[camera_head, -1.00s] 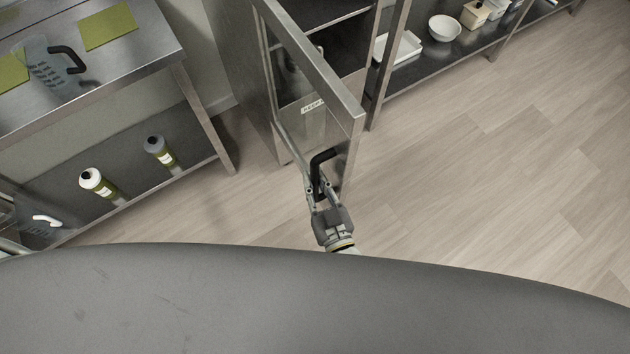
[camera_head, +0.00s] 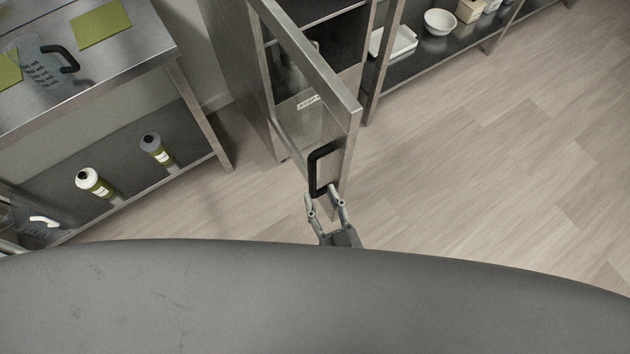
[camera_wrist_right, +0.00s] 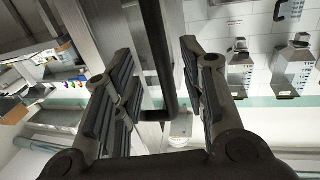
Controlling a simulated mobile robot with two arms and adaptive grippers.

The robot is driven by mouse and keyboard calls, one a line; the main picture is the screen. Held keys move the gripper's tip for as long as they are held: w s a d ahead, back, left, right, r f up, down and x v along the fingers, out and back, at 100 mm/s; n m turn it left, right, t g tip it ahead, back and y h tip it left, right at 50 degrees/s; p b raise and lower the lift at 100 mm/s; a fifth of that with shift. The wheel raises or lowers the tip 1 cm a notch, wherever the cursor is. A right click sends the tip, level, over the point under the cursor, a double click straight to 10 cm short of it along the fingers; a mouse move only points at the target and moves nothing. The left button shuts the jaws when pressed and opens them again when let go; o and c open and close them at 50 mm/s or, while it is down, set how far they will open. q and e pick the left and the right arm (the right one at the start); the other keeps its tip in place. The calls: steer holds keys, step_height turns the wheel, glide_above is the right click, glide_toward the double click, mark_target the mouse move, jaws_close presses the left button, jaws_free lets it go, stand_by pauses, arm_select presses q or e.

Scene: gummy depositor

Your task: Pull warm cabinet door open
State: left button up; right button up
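The warm cabinet door (camera_head: 325,68) stands swung open, a steel-framed panel with a window and a small label. Its black bar handle (camera_head: 315,172) is on the door's near end. My right gripper (camera_head: 325,199) is just below the handle, with its fingers apart. In the right wrist view the open fingers (camera_wrist_right: 160,84) stand on either side of the black handle (camera_wrist_right: 158,55), with gaps visible at both sides. The cabinet's interior (camera_head: 335,45) shows dark behind the door. My left gripper is not in view.
A shelf at the upper right holds a white bowl (camera_head: 440,21) and a tray. The floor (camera_head: 480,170) at the right is clear.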

steer(key=v, duration=0.5)
steer(key=shift+s+d, duration=0.15)
steer(key=shift+s, duration=0.2)
steer(key=s+d+f+g+h, duration=0.1)
steer(key=s+d+f+g, duration=0.15)
steer(key=f, duration=0.55)
steer(key=s+d+f+g+h, duration=0.1)
steer(key=d+f+g+h, duration=0.2)
steer(key=f, duration=0.6)
steer(key=s+d+f+g, duration=0.2)
steer(key=d+f, duration=0.2)
steer(key=f, duration=0.4)
steer(key=s+d+f+m+g+h, duration=0.2)
steer(key=s+d+f+g, duration=0.5)
steer(key=s+d+f, duration=0.5)
steer(key=s+h, duration=0.1)
steer(key=s, duration=0.2)
steer(key=shift+d+f+m+g+h, duration=0.2)
steer(key=shift+m+g+h, duration=0.1)
steer(key=shift+g+h, duration=0.1)
